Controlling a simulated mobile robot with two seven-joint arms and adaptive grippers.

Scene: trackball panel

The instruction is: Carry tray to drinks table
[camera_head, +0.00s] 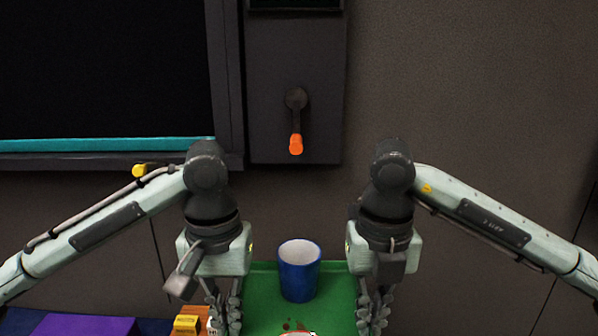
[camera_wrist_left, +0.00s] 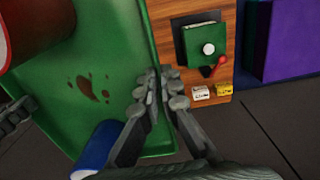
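The green tray (camera_head: 335,285) lies between my two grippers at the bottom of the head view. It also fills the left of the left wrist view (camera_wrist_left: 125,60), with brown stains on its floor. A blue cup (camera_head: 299,278) with a pale inside stands upright on it; part of it shows in the left wrist view (camera_wrist_left: 97,148). My left gripper (camera_head: 226,308) has its fingers close together on either side of the tray's left wall, pinching it. My right gripper (camera_head: 371,308) is at the right wall in the same way, fingers close together. The tray's near part is cut off.
A red object (camera_wrist_left: 35,30) is on the tray. Left of the tray are a wooden board (camera_wrist_left: 190,80) with a small panel and yellow and white blocks, and a purple block (camera_head: 85,325). A wall unit with an orange-tipped lever (camera_head: 296,144) stands behind.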

